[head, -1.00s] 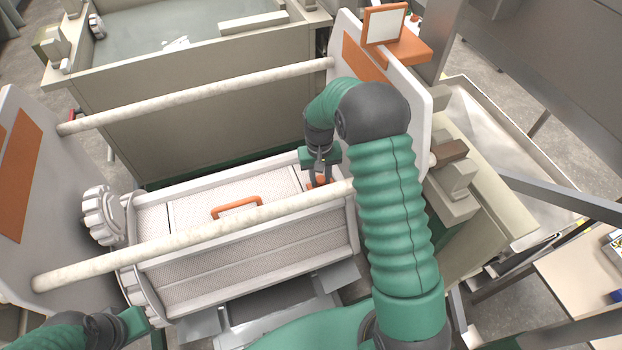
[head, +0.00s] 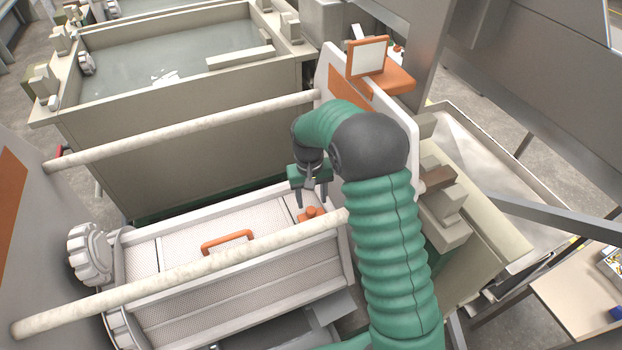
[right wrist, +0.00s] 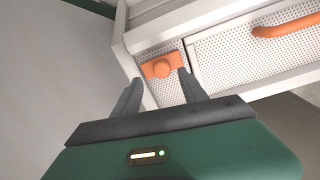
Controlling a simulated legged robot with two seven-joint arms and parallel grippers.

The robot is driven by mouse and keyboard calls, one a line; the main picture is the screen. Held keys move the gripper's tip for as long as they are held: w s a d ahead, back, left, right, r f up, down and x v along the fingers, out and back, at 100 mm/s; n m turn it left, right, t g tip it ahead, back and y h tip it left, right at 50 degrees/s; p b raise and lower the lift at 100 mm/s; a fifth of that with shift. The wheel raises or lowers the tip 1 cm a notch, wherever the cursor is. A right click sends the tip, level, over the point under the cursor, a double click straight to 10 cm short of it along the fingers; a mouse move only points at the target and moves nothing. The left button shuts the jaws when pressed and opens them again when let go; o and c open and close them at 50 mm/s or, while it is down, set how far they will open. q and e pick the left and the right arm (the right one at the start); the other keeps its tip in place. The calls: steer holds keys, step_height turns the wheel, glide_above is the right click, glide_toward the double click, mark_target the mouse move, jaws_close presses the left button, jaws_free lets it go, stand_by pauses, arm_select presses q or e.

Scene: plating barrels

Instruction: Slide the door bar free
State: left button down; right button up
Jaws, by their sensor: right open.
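The white perforated barrel (head: 250,285) lies below two pale rods, with an orange door handle (head: 227,241) on its top panel. An orange block with a round knob (head: 311,214), apparently the door bar's grip, sits near the barrel's right end. It also shows in the right wrist view (right wrist: 162,68), flat on a perforated panel beside a dark seam. My right gripper (head: 311,204) is open and empty just above the knob. In the right wrist view its fingertips (right wrist: 159,84) are apart, with the knob beyond and between them. My left gripper is out of view.
The front rod (head: 180,272) crosses close in front of the knob, and a rear rod (head: 190,130) runs behind. A white end plate (head: 330,85) stands at the right. A liquid-filled tank (head: 170,70) is at the back.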

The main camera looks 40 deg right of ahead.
mark_target(311, 209)
step_height(311, 209, up, 12)
steer(key=shift+b, duration=0.3)
